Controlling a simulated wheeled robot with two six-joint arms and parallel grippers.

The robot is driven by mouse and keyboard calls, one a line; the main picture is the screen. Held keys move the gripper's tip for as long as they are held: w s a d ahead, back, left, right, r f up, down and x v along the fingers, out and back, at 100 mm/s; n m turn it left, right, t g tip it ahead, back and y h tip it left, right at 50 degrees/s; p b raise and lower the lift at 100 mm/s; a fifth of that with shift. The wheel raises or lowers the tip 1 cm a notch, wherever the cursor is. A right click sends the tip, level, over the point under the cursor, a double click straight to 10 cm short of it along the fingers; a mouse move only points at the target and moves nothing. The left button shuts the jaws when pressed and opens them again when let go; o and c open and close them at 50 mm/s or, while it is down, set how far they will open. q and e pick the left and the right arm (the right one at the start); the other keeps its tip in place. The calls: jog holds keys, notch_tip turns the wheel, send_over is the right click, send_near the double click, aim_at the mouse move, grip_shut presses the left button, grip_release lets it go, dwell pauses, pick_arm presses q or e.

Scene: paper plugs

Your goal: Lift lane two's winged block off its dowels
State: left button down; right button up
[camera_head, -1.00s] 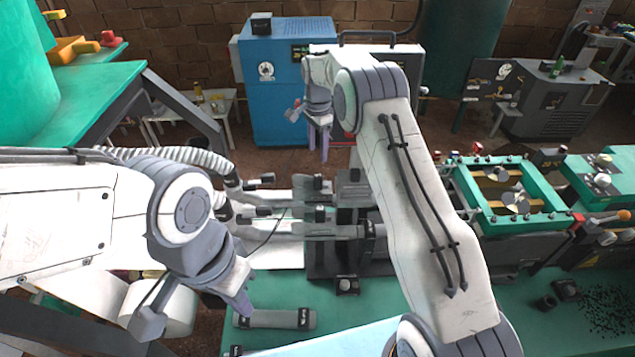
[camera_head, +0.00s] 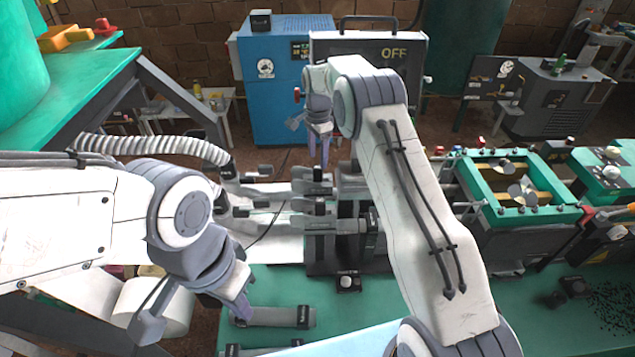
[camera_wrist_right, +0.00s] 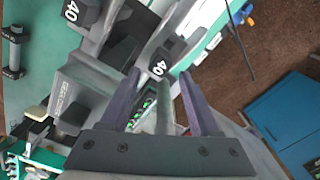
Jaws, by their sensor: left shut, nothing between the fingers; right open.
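A dark stand (camera_head: 345,262) with stacked grey blocks and rods (camera_head: 330,226) sits on the green bench in the head view. Which block is lane two's winged one, I cannot tell. In the right wrist view, grey blocks carry dark caps marked 40, one at the top (camera_wrist_right: 85,10) and one near the fingers (camera_wrist_right: 163,62). My right gripper (camera_head: 318,150) is above the far end of the stand. In its wrist view the open fingers (camera_wrist_right: 160,88) have a grey rod (camera_wrist_right: 165,105) showing between them, ungripped. My left gripper (camera_head: 243,306) is shut and empty, left of the stand.
Grey bars (camera_head: 275,316) lie on the green bench in front of the stand. A green frame machine (camera_head: 565,217) stands at the right. A white roll (camera_head: 165,308) is below my left arm. A blue cabinet (camera_head: 285,90) stands behind, across the floor.

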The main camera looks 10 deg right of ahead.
aim_at(319, 167)
jog(key=shift+s+f+b, duration=0.2)
jog(key=shift+f+b, duration=0.65)
jog(key=shift+f, duration=0.9)
jog(key=shift+w+f, duration=0.1)
jog(key=shift+f, duration=0.25)
jog(key=shift+d, duration=0.1)
grip_shut()
jog(key=shift+r, duration=0.1)
jog(key=shift+w, duration=0.1)
